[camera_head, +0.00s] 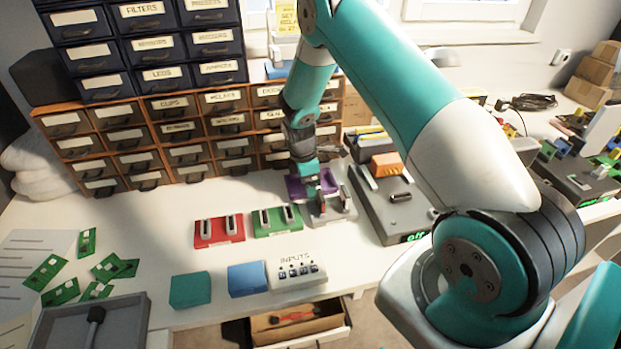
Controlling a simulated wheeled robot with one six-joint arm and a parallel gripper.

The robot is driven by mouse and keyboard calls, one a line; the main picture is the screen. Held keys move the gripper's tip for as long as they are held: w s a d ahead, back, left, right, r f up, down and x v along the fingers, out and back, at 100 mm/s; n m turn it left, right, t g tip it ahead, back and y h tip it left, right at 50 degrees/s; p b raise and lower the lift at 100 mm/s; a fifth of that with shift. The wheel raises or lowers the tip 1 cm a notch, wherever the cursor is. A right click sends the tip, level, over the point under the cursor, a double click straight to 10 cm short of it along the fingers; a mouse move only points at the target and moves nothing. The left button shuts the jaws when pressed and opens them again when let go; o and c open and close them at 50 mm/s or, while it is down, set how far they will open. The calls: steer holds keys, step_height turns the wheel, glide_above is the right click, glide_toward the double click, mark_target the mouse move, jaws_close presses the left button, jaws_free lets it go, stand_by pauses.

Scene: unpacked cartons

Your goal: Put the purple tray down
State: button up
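The purple tray (327,183) is near the middle of the picture, just behind a grey tray (333,211) with two upright grips. My gripper (310,183) reaches down from above and meets the purple tray, with its end at the tray's middle. It appears shut on the tray. The fingertips are small and partly hidden, and I cannot tell whether the tray's underside touches the table.
A red tray (219,230) and a green tray (277,221) stand left of the grey one. A grey device (393,205) stands close on the right. Drawer cabinets (160,140) line the back.

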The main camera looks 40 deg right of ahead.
steer(key=shift+f, duration=0.15)
steer(key=o, duration=0.7)
